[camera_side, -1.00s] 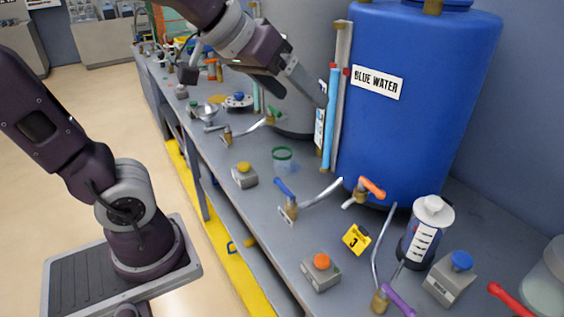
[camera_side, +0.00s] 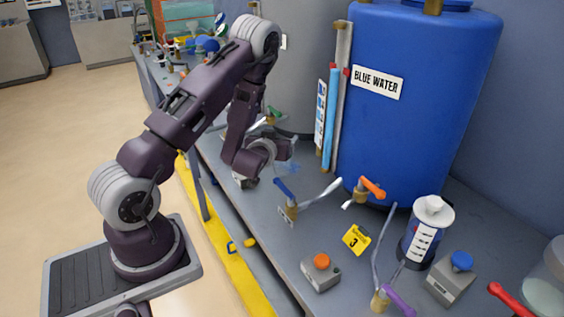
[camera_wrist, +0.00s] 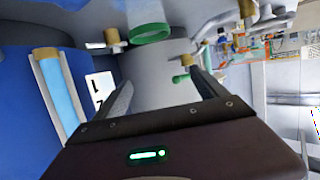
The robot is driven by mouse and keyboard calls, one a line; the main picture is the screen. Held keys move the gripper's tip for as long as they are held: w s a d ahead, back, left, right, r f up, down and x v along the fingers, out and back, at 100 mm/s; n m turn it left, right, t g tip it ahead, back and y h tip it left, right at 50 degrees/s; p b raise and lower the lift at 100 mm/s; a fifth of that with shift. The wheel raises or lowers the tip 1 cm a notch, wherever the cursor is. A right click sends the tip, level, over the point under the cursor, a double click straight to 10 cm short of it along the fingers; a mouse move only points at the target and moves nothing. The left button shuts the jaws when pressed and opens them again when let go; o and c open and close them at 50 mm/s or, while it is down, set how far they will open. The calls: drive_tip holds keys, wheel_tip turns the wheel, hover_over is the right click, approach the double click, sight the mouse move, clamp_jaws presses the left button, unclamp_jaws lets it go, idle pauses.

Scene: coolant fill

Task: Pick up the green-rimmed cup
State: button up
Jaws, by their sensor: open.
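The green-rimmed cup is a clear cup with a green ring at its mouth. In the side view the cup (camera_side: 290,168) stands on the grey bench, mostly hidden by my gripper (camera_side: 285,148). In the wrist view the green rim of the cup (camera_wrist: 151,33) shows at the top, with part of its clear wall cut off by the picture edge. My gripper (camera_wrist: 163,78) is open there, its two fingers apart with nothing between them. The cup appears beyond the fingertips; I cannot tell the exact gap.
A blue tank (camera_side: 415,110) marked BLUE WATER stands behind. A blue-handled valve (camera_side: 286,200) with a metal spout is just right of the cup. An orange-button box (camera_side: 321,270) and a yellow marker (camera_side: 356,239) sit nearer.

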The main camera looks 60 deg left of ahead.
wheel_tip(320, 180, down, 6)
drive_tip(key=shift+w+f, duration=0.15)
drive_tip(key=shift+f, duration=0.05)
drive_tip(key=x, duration=0.7)
drive_tip(key=shift+w+a+f, duration=0.1)
drive_tip(key=shift+w, duration=0.1)
drive_tip(key=c, duration=1.4)
drive_tip(key=shift+c, duration=0.2)
